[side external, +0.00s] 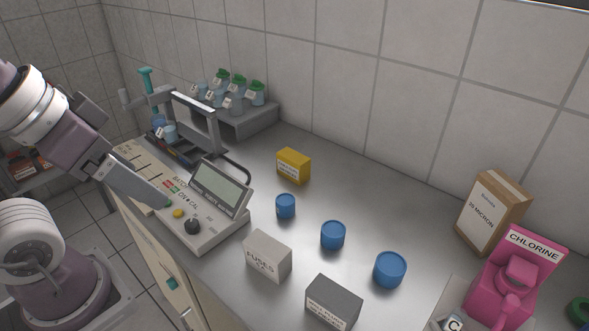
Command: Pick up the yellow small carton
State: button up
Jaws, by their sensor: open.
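The yellow small carton (293,166) stands upright on the grey counter, near the back wall, with a white label on its front. Nothing touches it. My gripper (165,204) is at the left, over the front part of the instrument with the tilted screen, well to the left of the carton. The gripper is seen from the side and its far finger is largely hidden. No object shows between its fingers.
The instrument (225,226) stands between my gripper and the carton. Blue cups (333,235), a white fuses box (267,256) and a dark grey box (333,303) are nearer the front. Counter (345,195) beside the yellow carton is clear.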

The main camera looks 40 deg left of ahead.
jog(key=shift+o, duration=0.3)
jog(key=o, duration=0.4)
jog(key=shift+o, duration=0.2)
jog(key=m+t, duration=0.8)
jog(key=m, duration=2.8)
send_over(287, 160)
notch_tip(287, 160, down, 16)
notch_tip(287, 160, down, 7)
jog(key=shift+s+d+r, duration=0.1)
jog(key=shift+s, duration=0.05)
jog(key=x, duration=0.5)
